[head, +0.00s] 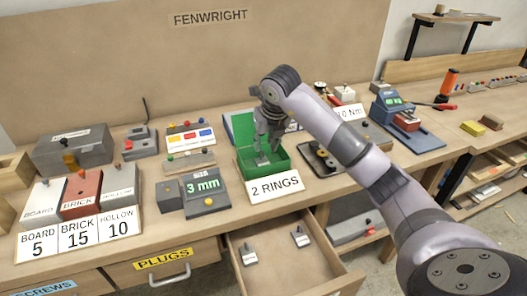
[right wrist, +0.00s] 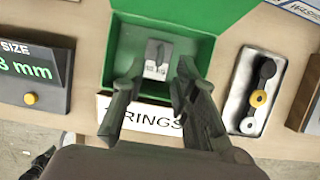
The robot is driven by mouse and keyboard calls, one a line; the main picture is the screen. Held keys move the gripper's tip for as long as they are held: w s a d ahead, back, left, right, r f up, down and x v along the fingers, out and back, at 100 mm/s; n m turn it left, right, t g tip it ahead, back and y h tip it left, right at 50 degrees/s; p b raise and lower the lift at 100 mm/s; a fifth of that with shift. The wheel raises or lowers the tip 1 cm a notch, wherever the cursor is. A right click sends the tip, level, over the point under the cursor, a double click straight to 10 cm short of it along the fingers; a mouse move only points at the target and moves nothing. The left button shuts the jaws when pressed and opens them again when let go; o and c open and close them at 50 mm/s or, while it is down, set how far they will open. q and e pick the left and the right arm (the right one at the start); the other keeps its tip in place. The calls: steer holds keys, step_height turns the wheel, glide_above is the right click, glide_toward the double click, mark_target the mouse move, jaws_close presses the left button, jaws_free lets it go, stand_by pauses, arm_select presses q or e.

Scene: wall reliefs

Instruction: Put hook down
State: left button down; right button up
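A small grey hook piece (right wrist: 158,58) with a dark top lies on the floor of the open green box (head: 241,131). The box also shows in the right wrist view (right wrist: 205,47); a "2 RINGS" card (head: 275,187) stands at its front. My right gripper (head: 262,158) points down into the box. In the right wrist view its two fingers (right wrist: 158,80) are spread apart, with the hook piece beyond and between the tips, and no contact shows. Two similar grey pieces (head: 249,254) (head: 300,237) lie in the open drawer. My left gripper is not in view.
A "3 mm" gauge (head: 205,192) stands left of the box, and a tray with dark and yellow parts (head: 322,160) stands right of it. The open drawer (head: 285,275) juts out below the bench front. BOARD, BRICK and HOLLOW blocks (head: 80,195) stand further left.

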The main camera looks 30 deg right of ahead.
steer(key=v, duration=0.6)
steer(key=shift+s+r, duration=0.2)
steer(key=shift+r, duration=0.1)
